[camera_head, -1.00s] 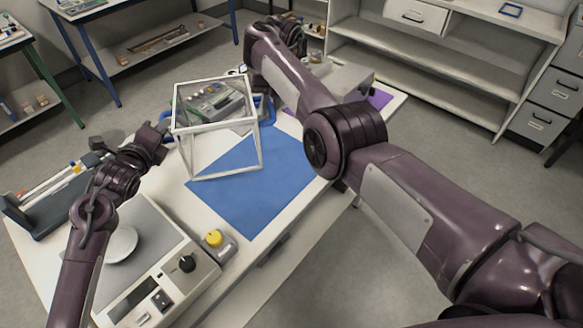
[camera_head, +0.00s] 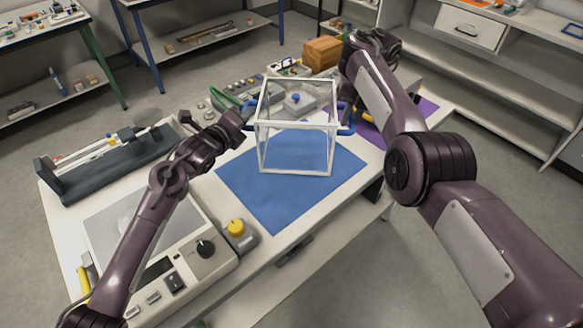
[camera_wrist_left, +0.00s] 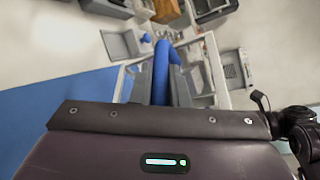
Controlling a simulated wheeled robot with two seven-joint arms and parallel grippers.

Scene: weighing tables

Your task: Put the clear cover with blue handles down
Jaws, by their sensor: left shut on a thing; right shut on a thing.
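The clear cover (camera_head: 298,125) is a see-through box with white edges, upright over the back part of the blue mat (camera_head: 285,205). I cannot tell whether its bottom edge touches the mat. My left gripper (camera_head: 243,120) is shut on the cover's left blue handle (camera_head: 252,126); the left wrist view shows this handle (camera_wrist_left: 161,65) between the fingers (camera_wrist_left: 165,88). The right blue handle (camera_head: 347,129) sticks out on the other side. My right gripper (camera_head: 349,100) is shut there, its fingers mostly hidden by the wrist and forearm.
A balance (camera_head: 190,262) with a knob stands front left, beside a small block with a yellow knob (camera_head: 236,228). A dark rack (camera_head: 105,165) is at the left. A wooden box (camera_head: 323,53) and a purple mat (camera_head: 420,108) lie behind. The front of the blue mat is clear.

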